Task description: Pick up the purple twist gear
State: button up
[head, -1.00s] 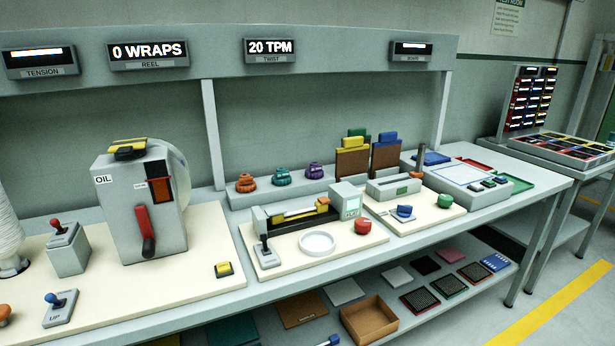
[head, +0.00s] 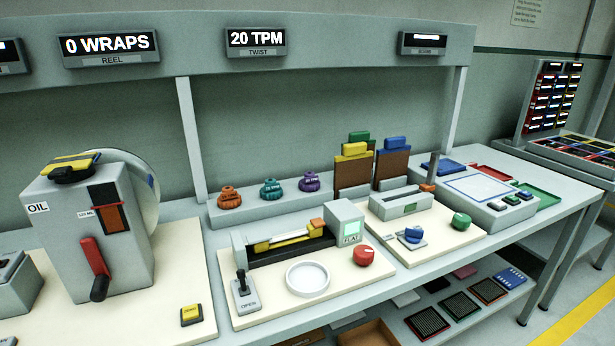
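The purple twist gear (head: 309,181) sits upright on a low grey ledge at the back of the bench. It is a small stacked, knobbed shape. It is the rightmost of three similar gears on that ledge. A teal gear (head: 270,188) stands to its left, and an orange gear (head: 229,197) stands further left. The purple gear is unobstructed in the head view. My gripper is not in view.
In front of the ledge is a twist station with a yellow bar (head: 283,242), a lever (head: 243,292), a white dish (head: 307,278) and a red knob (head: 364,254). Brown boards with coloured tops (head: 354,170) stand right of the ledge. A grey oil reel box (head: 88,236) stands left.

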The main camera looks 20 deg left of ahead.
aim_at(310, 183)
jog(key=z, duration=0.05)
jog(key=i, duration=1.4)
